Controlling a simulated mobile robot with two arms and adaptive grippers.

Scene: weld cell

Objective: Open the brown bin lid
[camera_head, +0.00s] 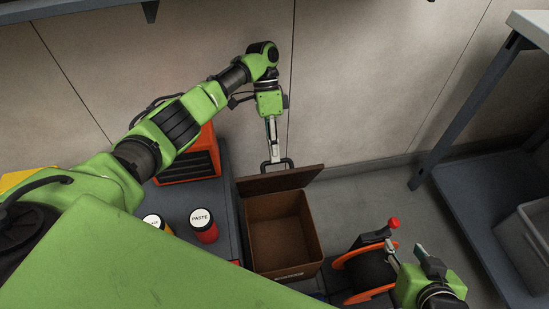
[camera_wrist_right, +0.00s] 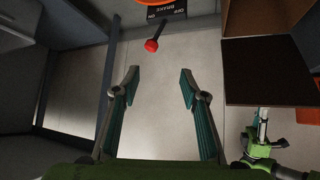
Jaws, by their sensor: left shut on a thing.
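The brown bin (camera_head: 314,241) stands on the floor at lower centre in the head view. Its lid (camera_head: 278,181) is raised at the far side, so the bin's empty-looking inside shows. My left gripper (camera_head: 273,157) is shut on the lid's dark handle (camera_head: 289,164). In the right wrist view the lid (camera_wrist_right: 265,72) hangs at the right below the bin (camera_wrist_right: 268,18), with my left gripper (camera_wrist_right: 263,122) at its edge. My right gripper (camera_wrist_right: 160,73) is open and empty, with its fingers apart. It also shows at lower right in the head view (camera_head: 410,255).
An orange reel (camera_head: 344,262) with a red-knobbed brake lever (camera_head: 393,222) stands between the bin and my right gripper. A red paste jar (camera_head: 204,228) and an orange case (camera_head: 195,165) are left of the bin. A grey shelf (camera_head: 465,200) stands at right.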

